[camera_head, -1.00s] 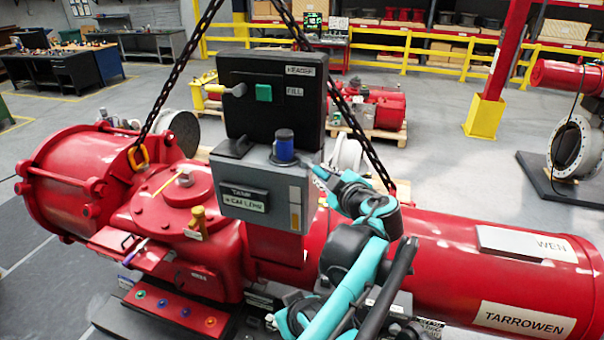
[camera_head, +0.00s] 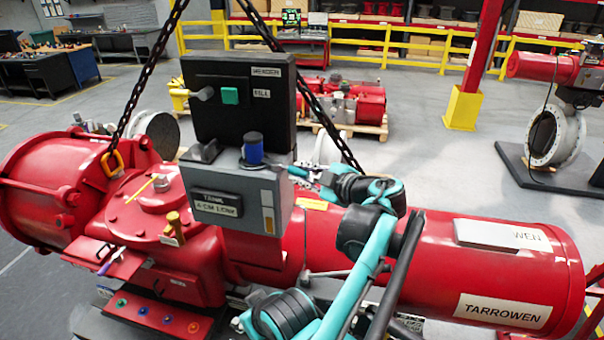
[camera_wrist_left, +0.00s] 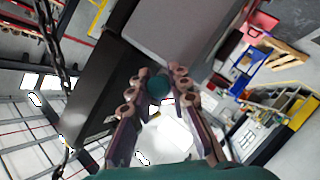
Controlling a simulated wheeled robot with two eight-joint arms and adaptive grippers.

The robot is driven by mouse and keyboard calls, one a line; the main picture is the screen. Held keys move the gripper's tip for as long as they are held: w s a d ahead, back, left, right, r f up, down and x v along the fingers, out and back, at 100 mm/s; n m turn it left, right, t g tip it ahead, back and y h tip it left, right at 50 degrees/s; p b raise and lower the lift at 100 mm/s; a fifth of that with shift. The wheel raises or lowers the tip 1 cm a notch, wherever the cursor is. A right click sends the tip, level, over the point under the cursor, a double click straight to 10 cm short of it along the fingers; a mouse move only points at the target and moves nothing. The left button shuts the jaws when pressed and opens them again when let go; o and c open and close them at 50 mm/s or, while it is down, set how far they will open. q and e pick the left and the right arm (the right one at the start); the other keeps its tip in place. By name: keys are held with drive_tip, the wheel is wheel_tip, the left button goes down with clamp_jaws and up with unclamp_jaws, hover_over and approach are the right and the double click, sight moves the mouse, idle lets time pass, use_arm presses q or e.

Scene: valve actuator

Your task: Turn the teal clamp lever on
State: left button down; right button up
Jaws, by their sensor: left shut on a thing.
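The teal clamp lever shows in the left wrist view as a round teal end (camera_wrist_left: 158,86) between my fingertips. In the head view a small teal piece (camera_head: 297,171), probably this lever, sticks out at the right side of the grey control box (camera_head: 276,212). My left gripper (camera_head: 312,180) is beside that side of the box, small and partly hidden by my wrist. In the left wrist view my left gripper (camera_wrist_left: 160,83) has its fingers on both sides of the teal end, shut on it. The lever's root and exact angle are hidden. My right gripper is not in view.
A black panel (camera_head: 205,125) with a green button stands above the grey box, which has a blue knob (camera_head: 253,150) on top. Chains (camera_head: 318,95) hang on both sides. The red cylinder (camera_head: 425,260) lies below and right.

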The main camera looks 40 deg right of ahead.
use_arm(q)
drive_tip(key=shift+a, duration=0.1)
drive_tip(key=c, duration=1.4)
unclamp_jaws()
drive_tip(key=shift+r, duration=0.1)
wheel_tip(320, 180, up, 9)
drive_tip(key=shift+a+r, duration=0.1)
drive_tip(key=shift+r, duration=0.25)
drive_tip(key=shift+w, duration=0.15)
drive_tip(key=shift+r, duration=0.1)
